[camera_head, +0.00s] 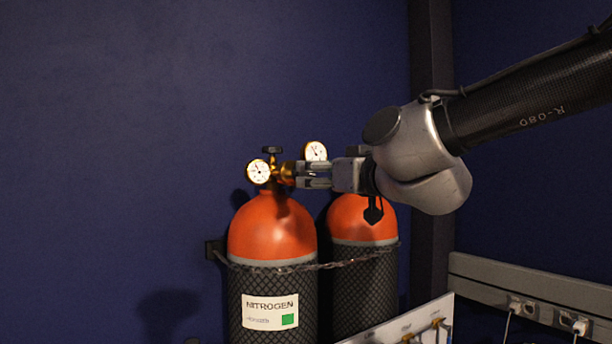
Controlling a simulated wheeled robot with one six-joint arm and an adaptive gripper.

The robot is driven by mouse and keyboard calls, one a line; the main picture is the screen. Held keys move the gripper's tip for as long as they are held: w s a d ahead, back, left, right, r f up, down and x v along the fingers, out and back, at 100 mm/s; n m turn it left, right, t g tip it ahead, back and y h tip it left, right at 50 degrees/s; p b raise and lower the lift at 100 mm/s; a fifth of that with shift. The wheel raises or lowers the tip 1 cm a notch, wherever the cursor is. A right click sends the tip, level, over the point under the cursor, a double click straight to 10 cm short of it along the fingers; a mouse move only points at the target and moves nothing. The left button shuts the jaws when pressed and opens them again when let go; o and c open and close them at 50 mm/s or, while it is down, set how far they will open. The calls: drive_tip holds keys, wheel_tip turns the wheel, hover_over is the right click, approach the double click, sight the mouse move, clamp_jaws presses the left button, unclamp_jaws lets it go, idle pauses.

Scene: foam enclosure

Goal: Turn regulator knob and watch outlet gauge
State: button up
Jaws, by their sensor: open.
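A brass regulator (287,172) sits on top of the front orange-topped cylinder (272,232), which has a label reading NITROGEN. One white round gauge (258,172) is on the regulator's left, and a second white gauge (315,151) is higher on the right. A black handle (272,150) stands on top. Both dials face me, but their readings are too small to tell. My gripper (301,175) comes in from the right, level, with its open fingers at the right end of the regulator. The regulator knob is mostly hidden there, and I cannot tell whether the fingers touch it.
A second orange-topped cylinder (362,222) stands behind to the right, below my wrist. A chain (330,265) runs across both cylinders. A panel with brass valves (420,328) is at bottom center-right, and a socket rail (540,300) lines the right wall. The space at left is clear.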

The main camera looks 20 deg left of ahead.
sight(307, 175)
drive_tip(key=x, duration=0.6)
drive_tip(key=shift+w+a, duration=0.2)
drive_tip(key=shift+a, duration=0.05)
drive_tip(key=shift+c, duration=0.4)
drive_tip(key=c, duration=0.9)
